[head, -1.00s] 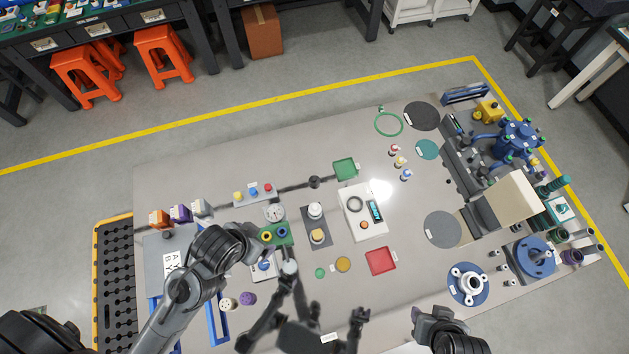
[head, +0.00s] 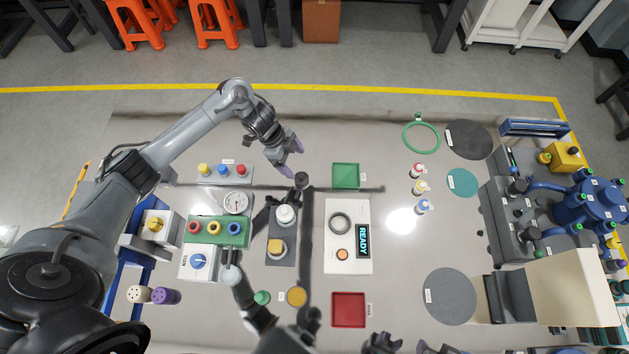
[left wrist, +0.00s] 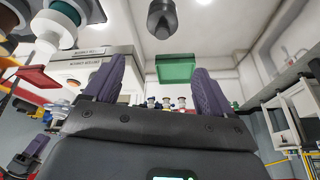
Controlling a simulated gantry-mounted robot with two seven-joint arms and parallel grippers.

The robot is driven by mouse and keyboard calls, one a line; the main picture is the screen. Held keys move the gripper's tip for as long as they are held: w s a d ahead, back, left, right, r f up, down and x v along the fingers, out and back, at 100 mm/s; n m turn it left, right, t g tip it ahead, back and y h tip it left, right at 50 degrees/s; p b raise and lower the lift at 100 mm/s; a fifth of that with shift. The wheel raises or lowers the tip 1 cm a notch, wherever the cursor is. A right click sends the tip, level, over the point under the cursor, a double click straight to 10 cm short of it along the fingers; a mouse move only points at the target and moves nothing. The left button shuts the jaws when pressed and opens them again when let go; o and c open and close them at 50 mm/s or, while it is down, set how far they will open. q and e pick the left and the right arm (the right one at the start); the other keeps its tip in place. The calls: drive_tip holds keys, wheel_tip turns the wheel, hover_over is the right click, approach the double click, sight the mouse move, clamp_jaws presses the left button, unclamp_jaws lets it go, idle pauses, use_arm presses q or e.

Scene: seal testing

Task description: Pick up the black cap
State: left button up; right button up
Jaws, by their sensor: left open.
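The black cap (head: 302,180) is a small dark round piece on the grey table, left of the green square tray (head: 346,176). In the left wrist view the cap (left wrist: 162,18) is at the top centre, beyond the gap between the fingers. My left gripper (head: 293,158) is open and empty. Its purple fingers are close to the cap, on its far side in the head view; I see no contact. The fingers also frame the left wrist view (left wrist: 153,85).
A button strip (head: 222,172) and a gauge (head: 236,203) lie left of the cap. A dark plate (head: 282,250) with white and yellow parts and a white READY device (head: 348,262) stand nearer. Small bottles (head: 420,187) stand right. The table's far strip is mostly clear.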

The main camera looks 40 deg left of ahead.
use_arm(q)
drive_tip(key=a, duration=0.1)
drive_tip(key=b, duration=0.1)
hover_over(300, 175)
drive_tip(key=a, duration=0.2)
drive_tip(key=shift+g, duration=0.3)
drive_tip(key=f, duration=0.4)
drive_tip(key=shift+s+d+f, duration=0.2)
drive_tip(key=shift+s+f, duration=0.05)
drive_tip(key=shift+w+d+f, duration=0.1)
drive_tip(key=shift+d+f, duration=0.1)
drive_tip(key=shift+f, duration=0.25)
drive_tip(key=x, duration=0.1)
drive_tip(key=b+x, duration=0.1)
drive_tip(key=x, duration=0.2)
drive_tip(key=shift+a+f, duration=0.1)
drive_tip(key=shift+a, duration=0.15)
drive_tip(key=shift+d+f+b, duration=0.2)
drive_tip(key=shift+f+b, duration=0.15)
drive_tip(key=shift+f, duration=0.15)
use_arm(e)
drive_tip(key=f, duration=0.3)
drive_tip(key=shift+w+d+f, duration=0.15)
drive_tip(key=shift+d+f, duration=0.05)
drive_tip(key=shift+f, duration=0.05)
